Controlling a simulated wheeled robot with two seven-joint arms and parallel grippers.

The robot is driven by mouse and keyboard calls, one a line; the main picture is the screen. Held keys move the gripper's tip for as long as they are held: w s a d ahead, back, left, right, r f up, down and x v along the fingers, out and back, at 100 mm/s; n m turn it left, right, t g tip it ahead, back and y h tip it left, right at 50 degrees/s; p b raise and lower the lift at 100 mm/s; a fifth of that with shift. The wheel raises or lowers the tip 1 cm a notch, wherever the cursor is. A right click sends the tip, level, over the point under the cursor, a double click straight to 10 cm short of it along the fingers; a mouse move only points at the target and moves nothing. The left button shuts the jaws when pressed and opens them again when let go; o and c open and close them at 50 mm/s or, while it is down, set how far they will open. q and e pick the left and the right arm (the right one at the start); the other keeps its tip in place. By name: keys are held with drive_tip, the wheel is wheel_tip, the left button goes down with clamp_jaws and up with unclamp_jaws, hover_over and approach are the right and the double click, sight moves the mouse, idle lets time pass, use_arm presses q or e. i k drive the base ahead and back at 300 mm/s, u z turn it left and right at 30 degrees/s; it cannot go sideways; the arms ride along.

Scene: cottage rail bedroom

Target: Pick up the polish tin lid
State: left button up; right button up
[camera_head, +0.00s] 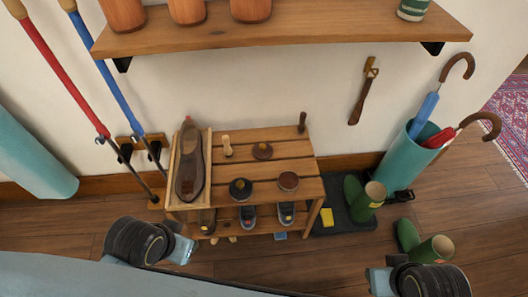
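A small dark reddish-brown disc (262,151), which looks like the polish tin lid, lies on the slatted top of a wooden rack (262,134). In front of it are a dark round tin (240,189) and a brown-topped round tin (288,181); too small to tell if either is open. My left gripper (182,247) is low in front of the rack's left end, apart from these things. My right gripper (375,281) is at the bottom edge, right of the rack, and partly cut off. Neither gripper's finger opening shows clearly.
A brown shoe (189,165) lies in a wooden tray (173,189) at the rack's left. Short upright handles (227,146) (302,122) stand farther back. A wall shelf (320,28) overhangs behind. Green boots (369,203) and a teal umbrella stand (398,165) are on the right.

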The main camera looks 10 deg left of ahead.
sight(262, 151)
drive_tip(key=k, duration=0.4)
drive_tip(key=z, duration=0.75)
drive_tip(key=i, duration=1.05)
drive_tip(key=u, duration=0.75)
